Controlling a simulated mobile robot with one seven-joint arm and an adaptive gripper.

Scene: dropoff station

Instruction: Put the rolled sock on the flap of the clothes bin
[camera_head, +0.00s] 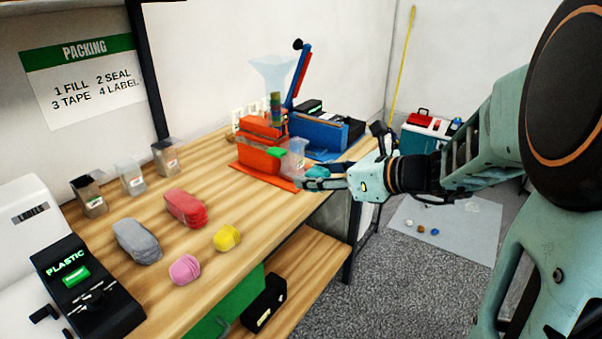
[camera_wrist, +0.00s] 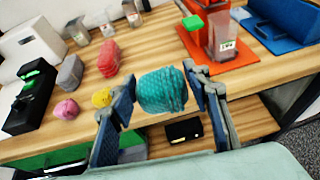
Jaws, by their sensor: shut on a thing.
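A teal rolled sock (camera_wrist: 163,90) with a ribbed knit surface is between the two fingers of my gripper (camera_head: 318,179). The fingers are shut on it from both sides, and it is held by the table's front edge. In the head view only a small part of the sock (camera_head: 316,171) shows; the fingers hide the rest. A green panel (camera_head: 236,302) shows below the tabletop at the front, also in the wrist view (camera_wrist: 62,160). I cannot tell whether it is part of the clothes bin; no flap is clearly in view.
Grey (camera_head: 138,241), red (camera_head: 186,207), pink (camera_head: 184,269) and yellow (camera_head: 227,237) rolls lie on the wooden table (camera_head: 200,180). An orange station (camera_head: 262,152) and blue device (camera_head: 322,132) stand behind my gripper. A lower shelf (camera_head: 300,262) holds a black box (camera_head: 264,303).

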